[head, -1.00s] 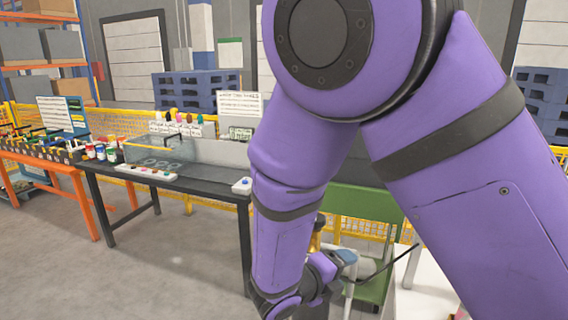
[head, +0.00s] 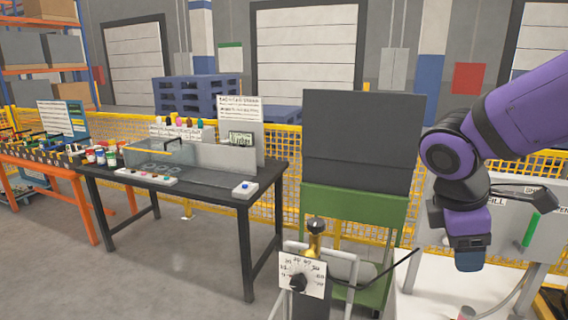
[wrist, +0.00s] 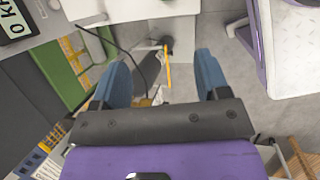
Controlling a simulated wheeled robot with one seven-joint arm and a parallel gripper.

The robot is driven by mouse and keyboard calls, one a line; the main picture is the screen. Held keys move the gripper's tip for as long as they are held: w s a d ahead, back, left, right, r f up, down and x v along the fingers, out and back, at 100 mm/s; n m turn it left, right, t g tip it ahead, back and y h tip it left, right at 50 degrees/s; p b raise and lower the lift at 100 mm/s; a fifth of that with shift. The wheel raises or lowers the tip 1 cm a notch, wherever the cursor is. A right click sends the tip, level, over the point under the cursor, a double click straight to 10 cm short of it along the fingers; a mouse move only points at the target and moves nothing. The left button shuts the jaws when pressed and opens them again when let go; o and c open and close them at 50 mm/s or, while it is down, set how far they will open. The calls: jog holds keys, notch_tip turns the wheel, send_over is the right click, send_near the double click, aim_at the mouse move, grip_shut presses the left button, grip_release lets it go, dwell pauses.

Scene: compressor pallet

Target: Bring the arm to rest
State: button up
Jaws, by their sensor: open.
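My purple arm reaches in from the right edge in the head view and bends downward. My gripper (head: 470,258) hangs at the lower end of it, in front of the grey cabinet. In the wrist view my gripper (wrist: 162,85) shows two blue fingers wide apart with nothing held between them. Grey floor and a thin orange-yellow bar lie below the gap.
A black workbench (head: 215,190) is at left; a grey cabinet (head: 515,215) at right.

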jog(key=s+d+r+m+t+y, duration=0.1)
jog(key=s+r+m+t+y, duration=0.3)
jog(key=s+r+m, duration=0.4)
jog(key=m, duration=0.6)
jog(key=shift+s+d, duration=0.3)
jog(key=shift+d, duration=0.05)
